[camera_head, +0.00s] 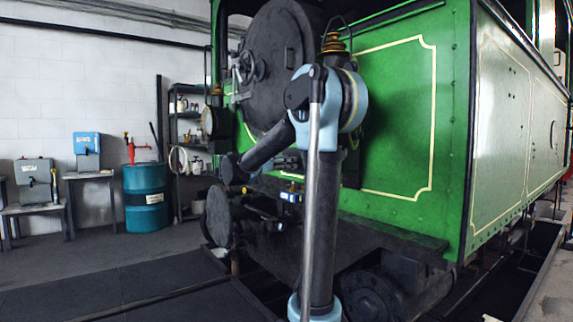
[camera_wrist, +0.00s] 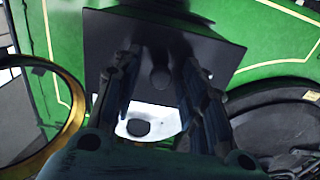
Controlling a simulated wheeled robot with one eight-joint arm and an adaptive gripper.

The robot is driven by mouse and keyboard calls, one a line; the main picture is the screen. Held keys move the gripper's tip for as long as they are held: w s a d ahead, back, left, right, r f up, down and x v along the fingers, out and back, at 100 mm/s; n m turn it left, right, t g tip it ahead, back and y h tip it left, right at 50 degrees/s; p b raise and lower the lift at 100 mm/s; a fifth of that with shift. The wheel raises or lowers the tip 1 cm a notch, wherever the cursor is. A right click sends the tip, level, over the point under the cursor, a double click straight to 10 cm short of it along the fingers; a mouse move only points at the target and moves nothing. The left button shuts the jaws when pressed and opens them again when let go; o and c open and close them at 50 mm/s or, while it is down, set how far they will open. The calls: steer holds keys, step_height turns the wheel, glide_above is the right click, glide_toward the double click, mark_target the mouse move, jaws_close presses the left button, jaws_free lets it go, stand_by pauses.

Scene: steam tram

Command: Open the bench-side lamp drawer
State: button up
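In the wrist view my gripper (camera_wrist: 160,63) is open, its two dark fingers spread and pointing at a dark box front (camera_wrist: 225,48) on the green tram body. A dark rounded knob (camera_wrist: 160,78) shows between the fingers, with a gap on each side. I cannot tell how deep the fingers reach around it. The box front, likely the lamp drawer, looks closed, but its edges are partly hidden by the fingers. In the head view my arm covers this area, and the drawer cannot be made out.
A brass-rimmed lamp (camera_wrist: 78,110) is close on the left in the wrist view; a dark round door (camera_wrist: 280,112) is at right. In the head view, the green tram (camera_head: 400,110) fills the right. A blue barrel (camera_head: 146,195) and benches stand left, with open floor before them.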

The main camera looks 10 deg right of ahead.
steer(key=v, duration=1.2)
steer(key=shift+d+f, duration=0.1)
steer(key=s+d+f+n+g+y, duration=0.2)
steer(key=s+d+f+n+y, duration=0.1)
steer(key=s+d+f, duration=0.5)
steer(key=s+d+f+n+g+y, duration=0.2)
steer(key=s+d+f+n+y, duration=0.2)
steer(key=s+f, duration=0.45)
steer(key=s+a+f+n+y, duration=0.3)
steer(key=s+f, duration=0.4)
steer(key=f, duration=0.4)
steer(key=s+a+f+n+y, duration=0.3)
steer(key=s+a+f+y, duration=0.2)
steer(key=s+f, duration=0.3)
step_height(320, 180, down, 3)
steer(key=shift+a+r+n+g+y, duration=0.1)
steer(key=shift+a+n+g+y, duration=0.25)
steer(key=shift+y, duration=0.45)
